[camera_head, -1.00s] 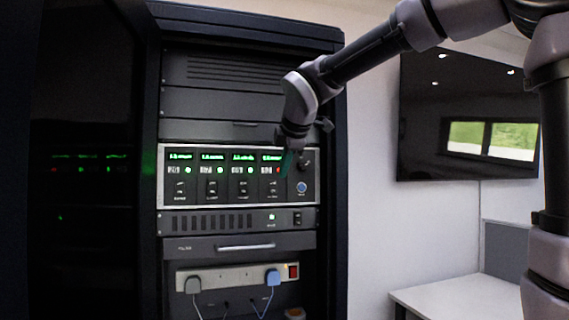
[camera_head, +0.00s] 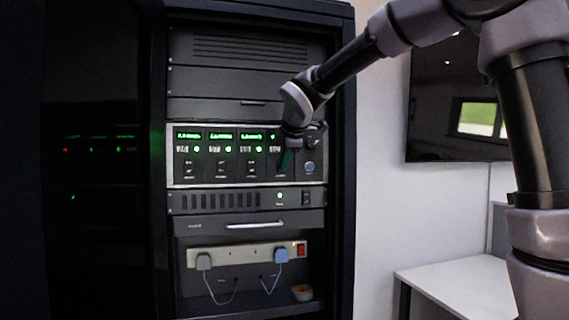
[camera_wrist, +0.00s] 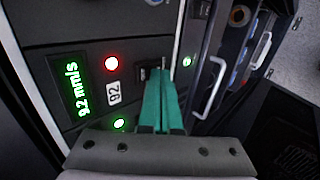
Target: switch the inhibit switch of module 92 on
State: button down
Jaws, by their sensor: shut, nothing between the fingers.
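Module 92 is the rightmost unit of the row in the rack panel; in the head view my arm's end mostly covers it. A small dark switch (camera_wrist: 146,72) sits beside the fingertips. My gripper (camera_wrist: 158,70) has its teal fingers shut together, with tips at or very near this switch; contact cannot be told. It also shows in the head view (camera_head: 286,166).
Three similar modules (camera_head: 220,165) stand to the left in the light-framed panel. Below are a vented unit (camera_head: 235,200), a drawer handle (camera_head: 255,224) and a power strip (camera_head: 240,256) with plugs. A desk (camera_head: 460,285) and wall screen (camera_head: 450,110) are at right.

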jog(key=shift+w, duration=0.15)
jog(key=shift+r, duration=0.85)
